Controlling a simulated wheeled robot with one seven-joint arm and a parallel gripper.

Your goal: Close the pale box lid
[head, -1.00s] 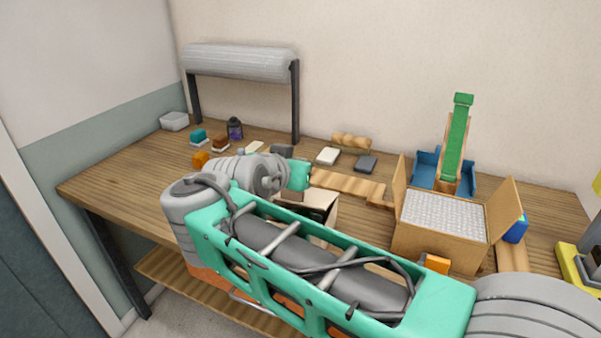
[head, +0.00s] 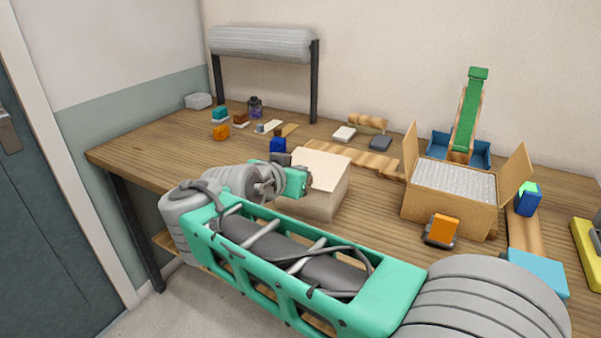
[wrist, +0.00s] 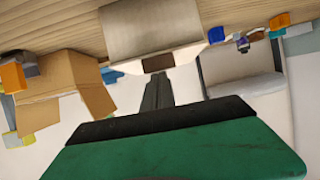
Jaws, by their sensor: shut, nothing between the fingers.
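The pale box (head: 314,200) stands on the wooden table, left of the open cardboard box. Its pale lid (head: 320,166) lies flat across the top, and no opening shows in the head view. My gripper is at the box's left side in the head view, its fingertips not clearly seen there. In the wrist view, which looks upside down, my gripper (wrist: 158,90) is shut and empty, its dark fingers pointing toward the pale box (wrist: 150,28). A small brown patch (wrist: 158,62) shows at the box's edge just beyond the fingertips. I cannot tell whether they touch.
The open cardboard box (head: 450,210) with whitish filling stands to the right. An orange block (head: 443,229) is in front of it. A blue block (head: 278,145) is behind my gripper. A grey roll on a dark stand (head: 260,44) is at the back left.

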